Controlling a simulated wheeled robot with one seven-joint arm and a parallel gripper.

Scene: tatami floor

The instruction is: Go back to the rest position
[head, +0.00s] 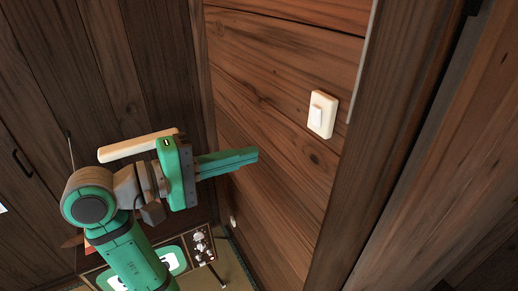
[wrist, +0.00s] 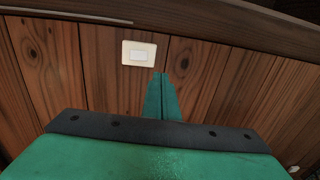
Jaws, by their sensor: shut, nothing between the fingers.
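My gripper (head: 254,155) is green, with its fingers together and nothing between them. In the head view it extends to the right from my raised green arm, in front of the wood-plank wall. In the wrist view the shut fingers (wrist: 161,76) point toward the wall, just below and to the right of a white light switch (wrist: 138,54). In the head view the switch (head: 321,115) is on the wall, up and to the right of the fingertips, with a visible gap between them.
A wooden post (head: 385,130) stands right of the switch. A dark plank wall with a door handle (head: 22,163) is at the left. Below my arm is a low cabinet with small items (head: 200,245) on the tatami floor (head: 236,272). A cream bar (head: 137,146) shows behind my wrist.

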